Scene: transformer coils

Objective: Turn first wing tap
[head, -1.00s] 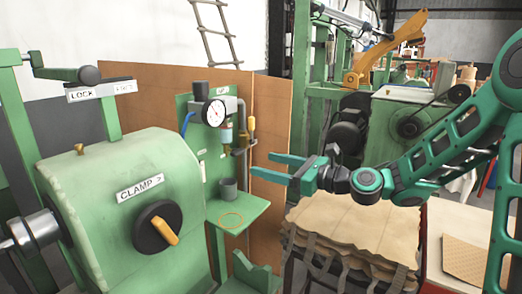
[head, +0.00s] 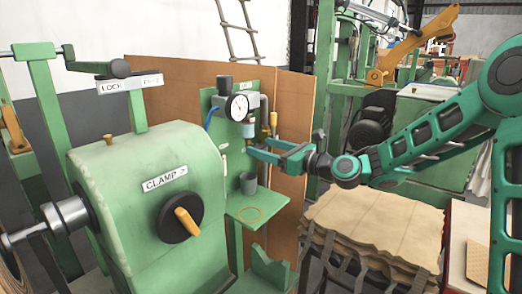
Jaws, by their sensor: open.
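A green panel (head: 209,103) carries a round white dial gauge (head: 238,107) with a small clear bowl (head: 250,130) beneath it. A yellow handle (head: 273,119) stands upright on the pipework right of the gauge; it may be a wing tap, but its shape is too small to be sure. My gripper (head: 258,146) is open and empty, its two green fingers pointing left at the panel's right side, just below the bowl and yellow handle. Whether a finger touches anything there cannot be told. The fingers may hide small fittings behind them.
A green shelf (head: 265,201) with a grey cup (head: 248,183) juts out below my gripper. A green machine (head: 120,190) with a black-and-yellow clamp knob (head: 181,218) stands left. Brown boards (head: 290,100) rise behind the panel. Stacked tan sheets (head: 375,225) lie lower right.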

